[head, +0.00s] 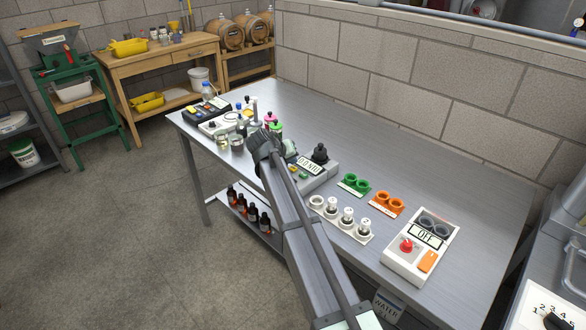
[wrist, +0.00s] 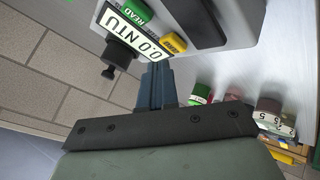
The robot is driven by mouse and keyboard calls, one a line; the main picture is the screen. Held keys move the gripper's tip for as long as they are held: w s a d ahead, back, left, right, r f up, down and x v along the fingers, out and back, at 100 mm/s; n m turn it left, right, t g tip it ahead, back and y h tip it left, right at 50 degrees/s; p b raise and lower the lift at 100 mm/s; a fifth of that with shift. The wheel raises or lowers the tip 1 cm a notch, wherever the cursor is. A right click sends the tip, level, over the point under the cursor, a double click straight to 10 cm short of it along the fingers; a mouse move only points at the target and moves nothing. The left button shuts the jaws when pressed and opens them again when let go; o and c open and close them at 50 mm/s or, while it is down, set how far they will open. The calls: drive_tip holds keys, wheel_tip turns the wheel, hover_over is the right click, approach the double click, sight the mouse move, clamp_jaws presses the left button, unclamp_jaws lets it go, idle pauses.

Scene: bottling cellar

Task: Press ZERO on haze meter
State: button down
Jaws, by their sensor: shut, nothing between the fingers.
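The haze meter (head: 318,176) is a pale grey box on the metal bench, with a display (head: 309,165) and a black knob-like part (head: 320,153) on top. In the wrist view the display (wrist: 133,30) reads 0.0 NTU. Beside it are a green READ button (wrist: 141,14) and a yellow button (wrist: 173,43) whose lettering is too small to read surely. My gripper (wrist: 157,68) is shut and empty, its fingertips in the picture just below the yellow button and display edge. I cannot tell whether they touch the meter. In the head view my arm hides the fingertips and part of the meter.
Bottles and jars (head: 237,143) stand left of the meter. Green (head: 354,184) and orange (head: 386,204) ring holders, a white rack of vials (head: 340,219) and a box reading OFF (head: 422,247) stand right. A block wall (head: 420,80) runs behind the bench.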

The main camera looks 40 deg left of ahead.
sight(291, 169)
drive_tip(key=shift+r, duration=0.1)
drive_tip(key=shift+r, duration=2.4)
